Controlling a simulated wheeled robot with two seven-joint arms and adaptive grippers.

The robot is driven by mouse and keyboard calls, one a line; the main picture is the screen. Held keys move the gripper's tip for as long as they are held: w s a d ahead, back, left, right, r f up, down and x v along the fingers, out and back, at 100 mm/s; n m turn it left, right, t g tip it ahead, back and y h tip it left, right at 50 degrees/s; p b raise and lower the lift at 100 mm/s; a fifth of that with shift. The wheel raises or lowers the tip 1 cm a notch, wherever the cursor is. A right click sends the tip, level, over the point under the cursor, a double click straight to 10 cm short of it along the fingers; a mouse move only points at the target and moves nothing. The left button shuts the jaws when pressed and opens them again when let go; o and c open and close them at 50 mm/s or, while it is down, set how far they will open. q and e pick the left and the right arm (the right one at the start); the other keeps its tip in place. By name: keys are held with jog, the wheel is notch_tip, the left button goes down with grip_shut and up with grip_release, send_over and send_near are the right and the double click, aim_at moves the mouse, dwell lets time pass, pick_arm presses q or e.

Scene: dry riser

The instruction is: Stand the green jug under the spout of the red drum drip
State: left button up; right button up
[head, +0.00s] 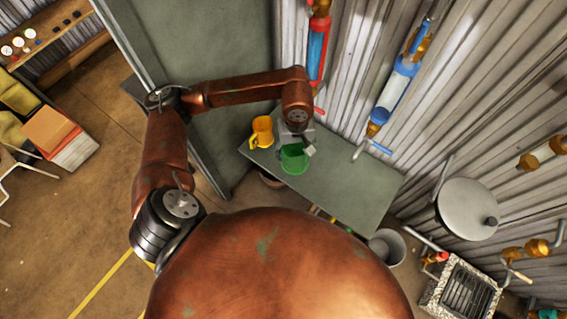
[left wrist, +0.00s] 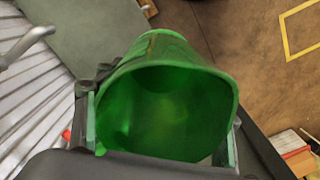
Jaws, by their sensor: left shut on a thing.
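The green jug (head: 293,159) is at the grey-green bench, in front of my left gripper (head: 299,141). In the left wrist view, the jug's open mouth (left wrist: 165,112) faces the camera, with gripper fingers on both sides of it. My left gripper is shut on the jug. I cannot tell whether the jug's base touches the bench top. A red drum drip (head: 317,50) hangs on the corrugated wall above the bench, with a red lever below it. Its spout is largely hidden by my left arm. My right gripper is not in view.
A yellow jug (head: 262,131) stands on the bench (head: 350,185), left of the green jug. A blue and white drum drip (head: 394,90) hangs to the right. The bench's right part is clear. A grey bucket (head: 387,247) and a floor grate (head: 462,292) lie beyond it.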

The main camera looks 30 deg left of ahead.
pick_arm(q)
notch_tip(320, 180, down, 18)
jog(key=n+b, duration=0.1)
jog(key=n, duration=3.3)
jog(key=w+a+f+b, duration=0.1)
jog(key=w+a+f, duration=0.1)
jog(key=a+f, duration=0.1)
jog(key=w+a+f+b, duration=0.1)
jog(key=w+a+f, duration=0.2)
jog(key=a, duration=0.1)
jog(key=w+a+f+b, duration=0.2)
jog(key=w+a+f, duration=0.1)
jog(key=a+f, duration=0.1)
jog(key=shift+w, duration=0.1)
jog(key=shift+w+a+f+b, duration=0.15)
jog(key=shift+f+b, duration=0.4)
jog(key=shift+f, duration=1.2)
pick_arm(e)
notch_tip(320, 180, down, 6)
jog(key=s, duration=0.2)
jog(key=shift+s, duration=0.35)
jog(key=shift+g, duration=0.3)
